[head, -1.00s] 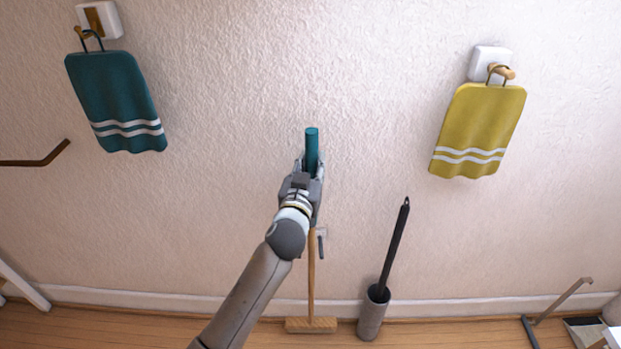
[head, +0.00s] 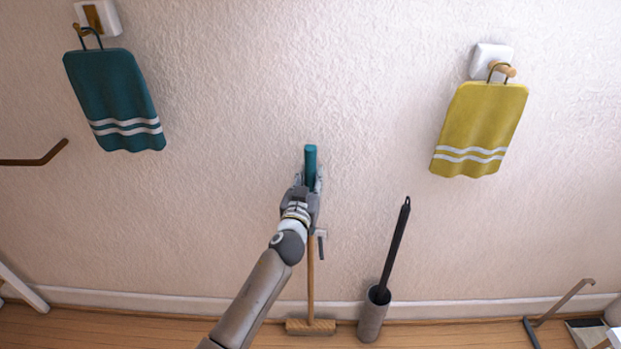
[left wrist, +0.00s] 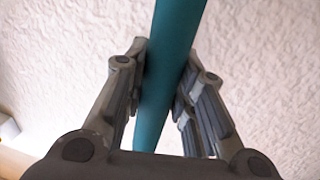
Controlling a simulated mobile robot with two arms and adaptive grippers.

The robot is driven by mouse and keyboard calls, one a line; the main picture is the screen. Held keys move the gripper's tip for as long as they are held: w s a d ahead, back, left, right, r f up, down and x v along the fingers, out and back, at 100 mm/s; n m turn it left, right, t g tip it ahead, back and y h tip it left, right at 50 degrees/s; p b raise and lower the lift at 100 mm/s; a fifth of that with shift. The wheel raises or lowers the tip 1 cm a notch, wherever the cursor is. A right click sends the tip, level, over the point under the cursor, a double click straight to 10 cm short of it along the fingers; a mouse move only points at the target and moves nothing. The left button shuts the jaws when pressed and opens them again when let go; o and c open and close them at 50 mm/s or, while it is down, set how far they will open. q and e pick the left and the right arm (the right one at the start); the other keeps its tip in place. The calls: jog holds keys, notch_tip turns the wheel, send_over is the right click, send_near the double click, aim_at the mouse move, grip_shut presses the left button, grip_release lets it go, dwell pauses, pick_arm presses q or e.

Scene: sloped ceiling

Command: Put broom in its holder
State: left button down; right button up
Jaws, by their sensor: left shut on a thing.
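The broom has a teal upper handle (head: 311,158), a wooden lower stick (head: 311,275) and a wooden head (head: 310,327) low at the floor by the wall. It stands nearly upright. My left gripper (head: 308,184) is shut around the teal part, just below its top end. In the left wrist view the teal handle (left wrist: 170,75) runs between the two fingers (left wrist: 165,90). A small grey wall fitting (head: 321,240), perhaps the holder, shows just right of the stick below my gripper. My wrist partly hides it, so I cannot tell whether the stick sits in it. My right gripper is not in view.
A black-handled brush stands in a grey cylinder (head: 371,322) right of the broom. A teal towel (head: 112,95) and a yellow towel (head: 478,135) hang on wall hooks. A dustpan (head: 588,333) is at the lower right. The wall between the towels is clear.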

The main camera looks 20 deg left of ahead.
pick_arm(q)
jog(key=c, duration=1.2)
grip_release()
jog(key=shift+f, duration=0.1)
jog(key=s, duration=0.8)
jog(key=s+d+b, duration=0.1)
jog(key=s, duration=0.3)
